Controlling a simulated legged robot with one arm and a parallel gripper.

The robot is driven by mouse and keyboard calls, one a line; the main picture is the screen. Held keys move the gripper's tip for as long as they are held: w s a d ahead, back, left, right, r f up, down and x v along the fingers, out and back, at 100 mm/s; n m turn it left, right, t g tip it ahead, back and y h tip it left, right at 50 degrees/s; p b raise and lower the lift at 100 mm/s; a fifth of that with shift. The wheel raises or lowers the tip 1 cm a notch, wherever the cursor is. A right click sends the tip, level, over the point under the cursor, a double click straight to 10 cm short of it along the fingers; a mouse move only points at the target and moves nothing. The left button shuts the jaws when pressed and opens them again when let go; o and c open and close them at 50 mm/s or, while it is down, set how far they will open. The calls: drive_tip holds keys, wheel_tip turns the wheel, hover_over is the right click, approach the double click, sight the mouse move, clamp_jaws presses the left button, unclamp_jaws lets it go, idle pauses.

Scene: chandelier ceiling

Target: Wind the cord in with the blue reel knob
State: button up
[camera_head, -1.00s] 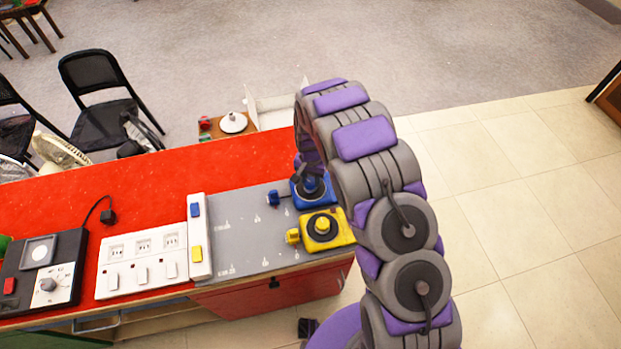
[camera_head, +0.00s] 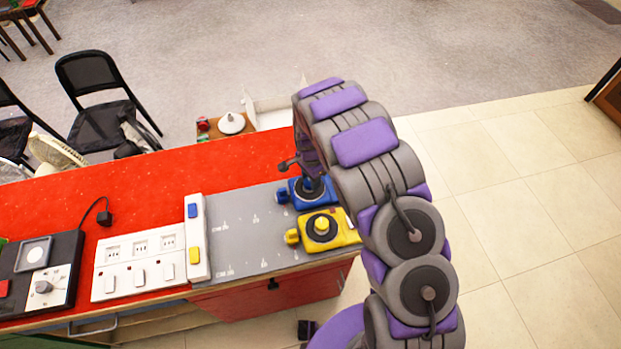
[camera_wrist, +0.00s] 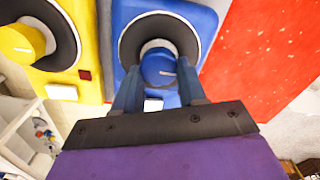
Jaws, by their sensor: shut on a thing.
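The blue reel unit (camera_head: 308,195) sits at the right end of the grey panel, partly hidden by my arm in the head view. Its round blue knob (camera_wrist: 158,67) stands in the middle of a black disc in the wrist view, with a white line on its face. My gripper (camera_wrist: 158,88) is shut on the blue knob, one finger on each side. The yellow reel unit (camera_head: 336,232) with its yellow knob (camera_head: 321,225) is beside the blue one, nearer the front edge. The cord itself cannot be made out.
The grey panel (camera_head: 240,235) lies on a red counter (camera_head: 120,180). A white switch strip (camera_head: 196,240), a socket block (camera_head: 140,265) and a black box with a dial (camera_head: 45,280) stand to the left. Chairs (camera_head: 95,80) are behind the counter.

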drive_tip(key=shift+w+r, duration=0.2)
drive_tip(key=shift+w, duration=0.05)
drive_tip(key=o, duration=0.9)
drive_tip(key=shift+f, duration=0.1)
drive_tip(key=shift+c, duration=0.2)
drive_tip(key=shift+o, duration=1)
drive_tip(key=shift+s, duration=0.1)
wheel_tip(320, 180, up, 17)
drive_tip(key=p, duration=0.1)
drive_tip(key=shift+a, duration=0.1)
